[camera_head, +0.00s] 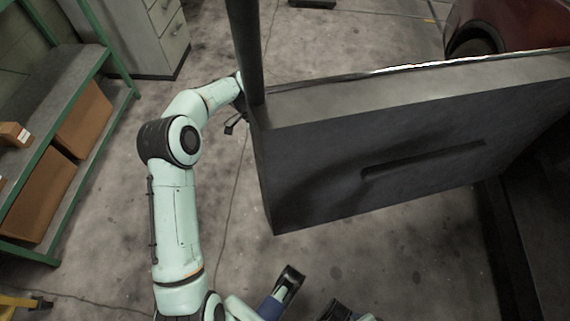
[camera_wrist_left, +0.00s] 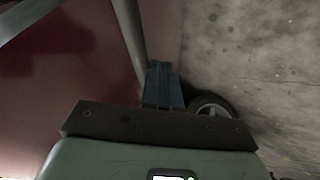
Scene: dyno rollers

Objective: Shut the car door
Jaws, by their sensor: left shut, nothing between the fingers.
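The car door (camera_head: 400,150) stands open across the head view, its dark grey inner panel facing me and a dark window post (camera_head: 247,50) rising at its left edge. My left arm reaches up past the door's left edge, and its hand is mostly hidden behind the post. In the left wrist view my left gripper (camera_wrist_left: 163,86) has its blue fingers shut and empty. A dark red panel (camera_wrist_left: 70,70) fills the left side there, beside the fingers; I cannot tell whether they touch it. Parts of what seems to be my right arm show at the bottom of the head view; its fingers are unclear.
A red car body (camera_head: 510,22) is at the top right of the head view. A green-framed shelf (camera_head: 75,140) with cardboard boxes (camera_head: 45,190) and a drawer cabinet (camera_head: 165,35) stand at the left. A wheel (camera_wrist_left: 212,105) shows in the wrist view. Concrete floor lies open below the door.

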